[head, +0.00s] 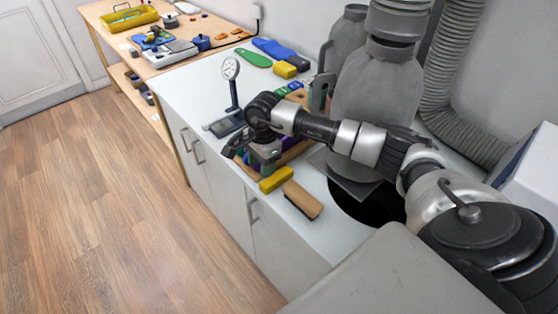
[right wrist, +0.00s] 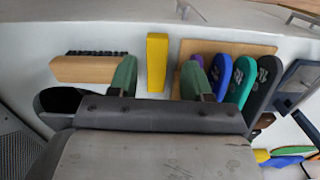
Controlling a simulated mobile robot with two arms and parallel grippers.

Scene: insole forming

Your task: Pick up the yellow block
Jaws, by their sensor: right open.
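A yellow block (head: 276,179) lies flat on the white counter near its front edge. In the right wrist view the yellow block (right wrist: 157,62) stands lengthwise in the gap between my two green fingertips and extends beyond them. My right gripper (head: 254,162) is above the counter beside the block, open and empty. In the right wrist view the right gripper (right wrist: 160,78) has its fingers spread on both sides of the block, with visible space on each side. A second yellow block (head: 285,70) lies farther back on the counter. My left gripper is out of view.
A wooden-backed brush (head: 302,200) lies close to the block; it also shows in the wrist view (right wrist: 90,69). On the block's other side is a wooden board (right wrist: 262,50) with several coloured insoles (right wrist: 221,74).

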